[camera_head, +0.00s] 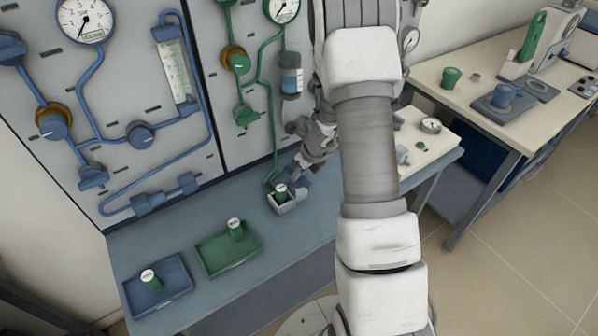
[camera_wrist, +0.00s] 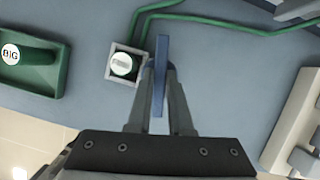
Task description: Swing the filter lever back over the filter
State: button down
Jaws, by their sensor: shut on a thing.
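A green cylinder with a white, labelled top, which looks like the filter (camera_head: 281,191), stands upright in a small square grey holder (camera_head: 286,209) on the bench. In the wrist view the filter (camera_wrist: 121,65) sits in the pale square frame (camera_wrist: 111,76), left of my fingertips. My gripper (camera_wrist: 160,72) is shut on a thin blue bar, which looks like the lever (camera_wrist: 161,50). The bar stands to the right of the holder, and the filter's top is uncovered. In the head view my gripper (camera_head: 303,172) is just behind and right of the holder; the blue part there is small and partly hidden.
A green tray (camera_head: 218,262) and a blue tray (camera_head: 172,304), each with a capped cylinder, lie to the left on the bench. Green tubing (camera_wrist: 185,17) runs to the holder. A panel with gauges and pipes (camera_head: 110,110) rises behind. A pale block (camera_wrist: 300,120) is at right.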

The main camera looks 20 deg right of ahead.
jog(key=n, duration=0.2)
jog(key=n+g+y+p, duration=0.1)
jog(key=n, duration=0.1)
jog(key=shift+w+d+n, duration=0.1)
jog(key=shift+d+n, duration=0.05)
jog(key=shift+n, duration=0.15)
jog(key=n+g+y, duration=0.1)
jog(key=n, duration=0.2)
jog(key=shift+w+n, duration=0.1)
jog(key=shift+n, duration=0.2)
jog(key=n+g, duration=0.1)
jog(key=n, duration=0.2)
jog(key=shift+n+y, duration=0.3)
jog(key=shift+y, duration=0.1)
jog(key=shift+w+n+g+b, duration=0.15)
jog(key=shift+n+g, duration=0.3)
jog(key=shift+n, duration=0.45)
jog(key=shift+n+g+b, duration=0.2)
jog(key=shift+n+g, duration=0.25)
jog(key=shift+n, duration=0.45)
jog(key=c, duration=0.8)
grip_release()
